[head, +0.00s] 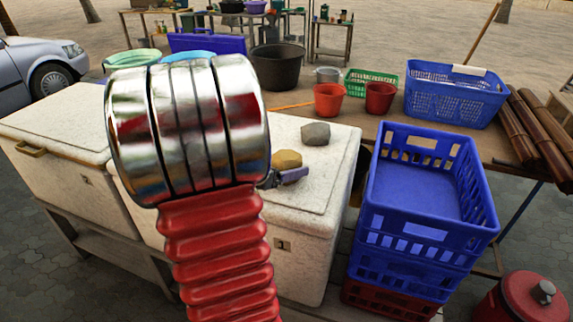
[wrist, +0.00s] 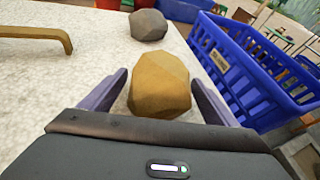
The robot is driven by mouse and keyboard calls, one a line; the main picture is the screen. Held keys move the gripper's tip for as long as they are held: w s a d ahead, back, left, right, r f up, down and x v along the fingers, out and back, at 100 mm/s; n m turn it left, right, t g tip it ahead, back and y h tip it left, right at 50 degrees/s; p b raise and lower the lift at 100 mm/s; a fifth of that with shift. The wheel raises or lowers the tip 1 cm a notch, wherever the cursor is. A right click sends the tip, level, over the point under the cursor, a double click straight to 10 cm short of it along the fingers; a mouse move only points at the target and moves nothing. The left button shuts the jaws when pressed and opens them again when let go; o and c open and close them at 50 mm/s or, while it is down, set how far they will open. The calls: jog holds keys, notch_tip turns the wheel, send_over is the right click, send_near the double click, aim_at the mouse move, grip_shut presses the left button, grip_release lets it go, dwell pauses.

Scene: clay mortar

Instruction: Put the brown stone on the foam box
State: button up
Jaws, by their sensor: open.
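In the wrist view, the brown stone (wrist: 159,88) sits between the two purple fingers of my gripper (wrist: 157,77). The fingers are open, one on each side, with a gap visible at least on the right. The speckled white top of the foam box (wrist: 60,85) shows around the stone. In the head view only part of my gripper (head: 288,177) shows beside the stone.
A grey stone (head: 316,134) lies on the box top behind the brown one. Stacked blue crates (head: 425,235) stand close to the right. A second white box (head: 60,120) with a brass handle is at left. Red buckets (head: 330,99) stand on the table behind.

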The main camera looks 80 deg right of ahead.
jog(key=v, duration=1.2)
jog(key=shift+d, duration=0.1)
dwell(0.5)
jog(key=shift+w, duration=0.1)
jog(key=w+a+m+t+y, duration=0.4)
jog(key=a, duration=1)
jog(key=w+a+r+m+t+y, duration=0.1)
jog(key=w+a+m+t+y, duration=0.2)
jog(key=a, duration=1.2)
jog(key=w+a+r+m+t+y, duration=0.1)
jog(key=w+a+m+t+y, duration=0.3)
jog(key=a, duration=1)
jog(key=m+t+y, duration=0.1)
jog(key=m, duration=0.2)
jog(key=shift+w, duration=0.4)
